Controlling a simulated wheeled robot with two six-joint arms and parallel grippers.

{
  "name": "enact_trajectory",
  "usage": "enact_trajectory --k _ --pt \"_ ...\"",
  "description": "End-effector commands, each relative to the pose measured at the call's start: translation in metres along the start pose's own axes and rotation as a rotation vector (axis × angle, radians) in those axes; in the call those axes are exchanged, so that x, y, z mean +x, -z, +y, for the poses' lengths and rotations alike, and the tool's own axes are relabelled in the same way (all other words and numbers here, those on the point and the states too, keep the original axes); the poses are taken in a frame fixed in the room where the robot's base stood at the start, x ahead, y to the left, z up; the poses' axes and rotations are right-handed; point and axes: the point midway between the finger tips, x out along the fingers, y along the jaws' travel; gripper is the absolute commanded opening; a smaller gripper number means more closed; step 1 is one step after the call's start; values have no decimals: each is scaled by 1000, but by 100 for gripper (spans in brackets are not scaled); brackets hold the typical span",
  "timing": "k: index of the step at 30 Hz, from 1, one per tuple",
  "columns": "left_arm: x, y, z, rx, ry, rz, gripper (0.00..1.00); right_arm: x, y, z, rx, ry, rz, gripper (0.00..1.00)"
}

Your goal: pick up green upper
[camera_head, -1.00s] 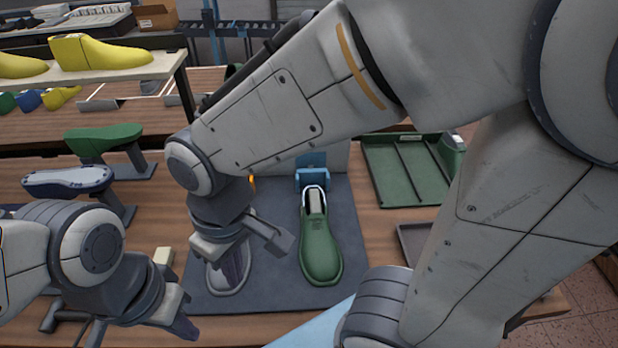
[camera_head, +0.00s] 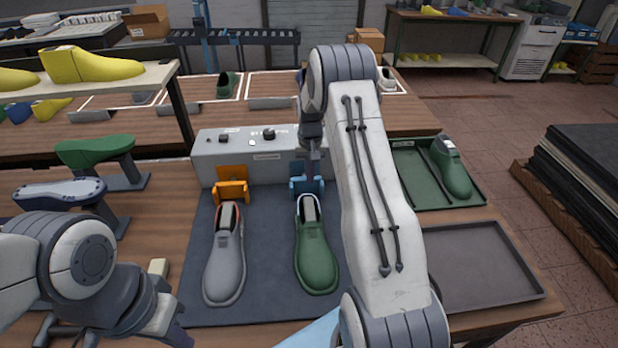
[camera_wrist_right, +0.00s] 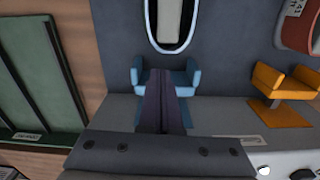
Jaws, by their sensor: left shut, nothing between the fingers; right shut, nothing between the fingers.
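The green upper (camera_head: 317,262) lies on the dark mat (camera_head: 268,300), its heel end by a blue clamp (camera_head: 306,184). A grey upper (camera_head: 224,268) lies to its left. My right gripper (camera_head: 312,170) is over the blue clamp, past the heel of the green upper, and is shut and empty. In the right wrist view its fingers (camera_wrist_right: 165,100) are together in front of the blue clamp (camera_wrist_right: 188,78); the upper's pale-rimmed opening (camera_wrist_right: 172,22) shows at the top edge. My left gripper (camera_head: 178,328) is shut and empty at the lower left, apart from the uppers.
A green tray (camera_head: 478,192) holding another green shoe (camera_head: 450,168) and an empty dark tray (camera_head: 485,262) stand at the right. A grey control box (camera_head: 235,148) and an orange clamp (camera_head: 232,184) are behind the mat. Shoe stands (camera_head: 58,194) are at the left.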

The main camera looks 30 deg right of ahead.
Motion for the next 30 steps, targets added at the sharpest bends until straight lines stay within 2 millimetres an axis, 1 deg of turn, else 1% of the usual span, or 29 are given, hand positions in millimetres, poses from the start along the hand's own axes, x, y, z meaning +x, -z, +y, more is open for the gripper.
enact_trajectory --k 1,6,9,13,18,26,30 --pt "-6 0 0 0 0 0 0 8 -2 0 -1 -1 -7 0" --pt "-17 1 1 -1 0 0 0 40 -2 -1 -2 -1 -6 0" --pt "-22 1 2 -1 0 0 0 56 -2 -1 -2 0 -4 0" --pt "-26 1 2 -1 0 0 0 70 -1 -1 -2 0 -3 0" --pt "-27 2 2 -2 0 0 0 78 -1 -1 -2 0 -1 0" --pt "-26 1 2 -1 0 0 0 78 -1 -1 -2 0 -1 0" --pt "-19 1 1 -1 0 0 0 81 -4 -5 -4 0 -1 0"
